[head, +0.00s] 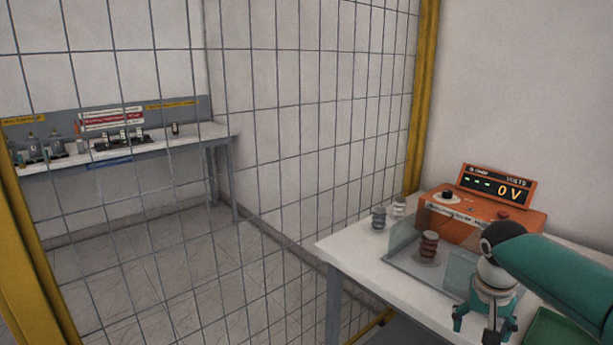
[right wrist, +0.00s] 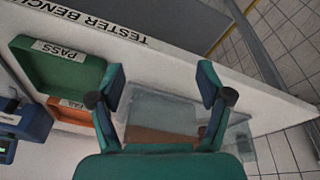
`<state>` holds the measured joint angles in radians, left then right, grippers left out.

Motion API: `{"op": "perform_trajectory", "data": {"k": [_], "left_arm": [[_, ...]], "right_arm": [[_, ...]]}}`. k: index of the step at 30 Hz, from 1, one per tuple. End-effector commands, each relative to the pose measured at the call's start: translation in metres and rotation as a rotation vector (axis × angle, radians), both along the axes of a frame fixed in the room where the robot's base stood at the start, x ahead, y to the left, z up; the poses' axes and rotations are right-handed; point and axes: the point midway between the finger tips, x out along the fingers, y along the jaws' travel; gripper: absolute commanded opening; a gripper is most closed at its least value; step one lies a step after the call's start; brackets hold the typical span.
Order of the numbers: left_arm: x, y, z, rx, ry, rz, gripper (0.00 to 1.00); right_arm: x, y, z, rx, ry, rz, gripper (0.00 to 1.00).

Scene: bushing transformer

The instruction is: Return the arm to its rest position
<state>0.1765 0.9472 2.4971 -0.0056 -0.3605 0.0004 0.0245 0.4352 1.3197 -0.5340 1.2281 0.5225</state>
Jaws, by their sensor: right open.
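My right gripper (head: 485,320) hangs over the white tester bench at the lower right of the head view, with my green arm coming in from the right. In the right wrist view its two fingers (right wrist: 162,98) are spread wide with nothing held between them. The gripper is in front of the clear-walled test box (head: 400,255). A brown ribbed bushing (head: 428,246) stands upright in that box, apart from the gripper. My left gripper is not in view.
An orange tester (head: 470,215) reading 0 V stands behind the box. Two small bushings (head: 379,218) stand at its left. The wrist view shows a green PASS tray (right wrist: 62,72), an orange tray (right wrist: 70,112) and a blue device (right wrist: 22,118). A wire mesh fence (head: 290,130) separates a back bench (head: 170,143).

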Motion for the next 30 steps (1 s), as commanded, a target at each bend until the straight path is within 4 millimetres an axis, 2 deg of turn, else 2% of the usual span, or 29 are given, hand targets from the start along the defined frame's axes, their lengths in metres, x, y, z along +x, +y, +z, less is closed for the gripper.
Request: {"op": "perform_trajectory", "data": {"k": [1,5,8,11,15,17,18,20,21,24,25,27,30], "left_arm": [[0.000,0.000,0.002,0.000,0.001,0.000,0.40],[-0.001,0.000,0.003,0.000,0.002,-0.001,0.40],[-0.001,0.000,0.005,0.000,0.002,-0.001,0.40],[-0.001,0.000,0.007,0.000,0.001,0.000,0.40],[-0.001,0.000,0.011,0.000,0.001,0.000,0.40],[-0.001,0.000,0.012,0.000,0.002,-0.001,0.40],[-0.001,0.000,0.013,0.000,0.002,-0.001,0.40],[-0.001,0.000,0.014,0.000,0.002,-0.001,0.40],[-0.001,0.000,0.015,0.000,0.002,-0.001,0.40],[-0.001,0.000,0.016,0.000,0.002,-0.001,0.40],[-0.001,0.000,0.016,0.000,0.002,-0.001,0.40],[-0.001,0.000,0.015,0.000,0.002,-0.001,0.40],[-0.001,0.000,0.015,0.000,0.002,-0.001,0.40]], "right_arm": [[-0.005,0.003,-0.016,0.007,0.041,0.006,0.78],[-0.016,0.016,-0.060,0.035,0.131,0.029,0.78],[-0.029,0.031,-0.102,0.071,0.204,0.057,0.78],[-0.051,0.055,-0.155,0.128,0.287,0.100,0.78],[-0.103,0.101,-0.237,0.254,0.390,0.171,0.78],[-0.131,0.123,-0.266,0.314,0.421,0.194,0.78],[-0.152,0.138,-0.284,0.354,0.437,0.205,0.78],[-0.185,0.160,-0.308,0.418,0.455,0.219,0.78],[-0.209,0.175,-0.321,0.457,0.461,0.224,0.78],[-0.259,0.206,-0.341,0.530,0.436,0.225,0.78],[-0.270,0.211,-0.344,0.541,0.419,0.225,0.78],[-0.285,0.220,-0.348,0.548,0.366,0.227,0.78],[-0.284,0.222,-0.348,0.531,0.265,0.234,0.78]]}}
